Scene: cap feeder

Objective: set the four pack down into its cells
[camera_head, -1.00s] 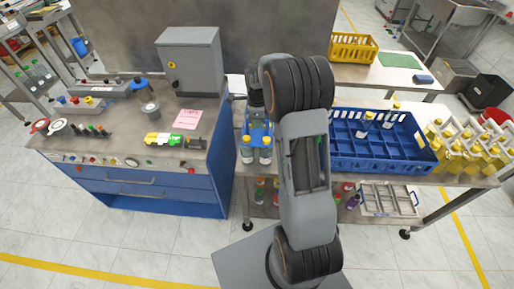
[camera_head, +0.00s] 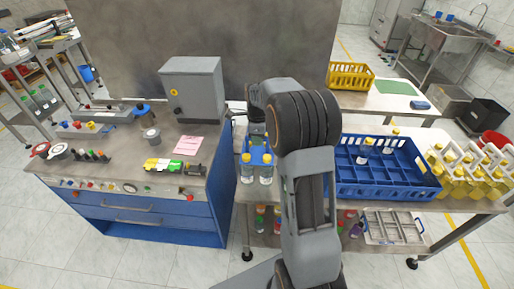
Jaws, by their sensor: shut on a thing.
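The four pack (camera_head: 256,166) is a blue carrier with clear, yellow-capped bottles, seen left of my arm over the left end of the table. My gripper (camera_head: 257,139) is shut on it from above, partly hidden behind my own arm. The pack looks upright; I cannot tell whether its base touches the table. The blue crate (camera_head: 392,190) with open-topped cells stands to the right of my arm. Many cells look empty. My arm hides the crate's left end.
A white rack of yellow bottles (camera_head: 468,178) stands right of the crate. A blue workbench (camera_head: 150,215) with a grey box (camera_head: 192,88) is at left. A yellow basket (camera_head: 350,75) sits on the back table. A grey divided tray (camera_head: 393,227) is on the lower shelf.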

